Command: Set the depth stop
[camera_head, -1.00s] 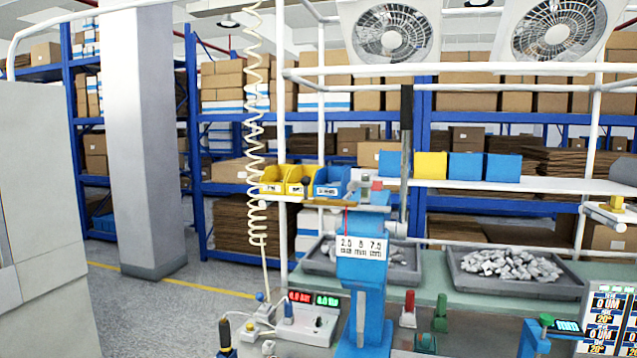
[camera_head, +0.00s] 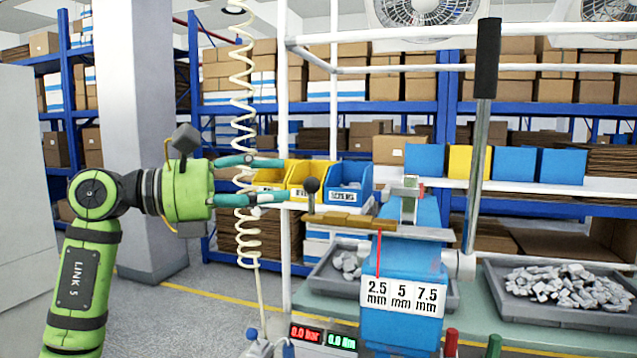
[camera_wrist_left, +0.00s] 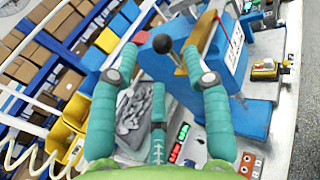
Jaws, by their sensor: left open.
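The blue press (camera_head: 400,335) carries a white label (camera_head: 402,297) marked 2.5, 5 and 7.5 mm. On top, a brass slider (camera_head: 345,221) has a black ball knob (camera_head: 312,185) at its left end. A thin red pointer (camera_head: 378,254) hangs down above the 2.5 mark. My left gripper (camera_head: 284,180) is open and empty, with its green fingers just left of the knob. In the left wrist view, the knob (camera_wrist_left: 162,43) shows between and beyond the spread fingertips, apparently apart from them. My right gripper is not in view.
A long lever with a black grip (camera_head: 486,58) rises right of the slider. Yellow and blue bins (camera_head: 352,178) stand behind the knob. A coiled hose (camera_head: 243,110) hangs behind my fingers. Grey trays of metal parts (camera_head: 560,318) flank the press.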

